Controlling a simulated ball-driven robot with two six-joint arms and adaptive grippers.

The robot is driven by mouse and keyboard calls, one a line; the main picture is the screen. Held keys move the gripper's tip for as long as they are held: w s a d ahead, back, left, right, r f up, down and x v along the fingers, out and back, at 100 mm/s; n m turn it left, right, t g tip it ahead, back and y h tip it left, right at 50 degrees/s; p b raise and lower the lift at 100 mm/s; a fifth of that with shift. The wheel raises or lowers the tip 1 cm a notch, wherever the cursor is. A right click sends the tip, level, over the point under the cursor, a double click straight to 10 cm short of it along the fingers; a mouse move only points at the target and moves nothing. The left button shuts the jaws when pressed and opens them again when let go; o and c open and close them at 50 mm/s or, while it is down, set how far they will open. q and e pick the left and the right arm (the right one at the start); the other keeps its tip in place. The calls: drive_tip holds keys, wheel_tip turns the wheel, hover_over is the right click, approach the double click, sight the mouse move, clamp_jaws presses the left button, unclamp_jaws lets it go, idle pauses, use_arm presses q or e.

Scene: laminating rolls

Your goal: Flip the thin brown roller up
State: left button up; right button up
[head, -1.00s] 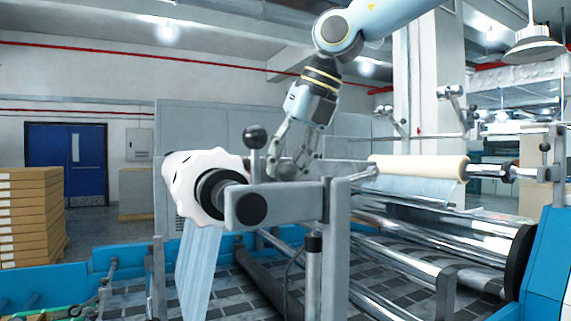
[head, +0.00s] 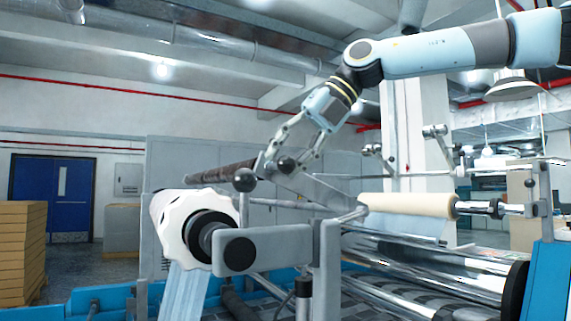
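The thin brown roller (head: 222,173) shows in the head view as a dark brown rod, raised behind the white roll and tilted up toward the right. Its right end meets my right gripper (head: 281,163). The gripper's fingers reach down-left around a black ball knob (head: 287,165) at that end and appear shut on it; the exact contact is partly hidden. My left gripper is not in view.
A white roll (head: 172,222) with a pale film hangs at front left, beside a grey bracket and another black ball knob (head: 244,180). A cream roll (head: 408,205) and chrome rollers (head: 425,262) lie to the right.

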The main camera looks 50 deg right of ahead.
drive_tip(key=o, duration=0.5)
drive_tip(key=shift+s+a, duration=0.15)
drive_tip(key=shift+c, duration=0.2)
drive_tip(key=shift+f, duration=0.1)
drive_tip(key=v, duration=1.2)
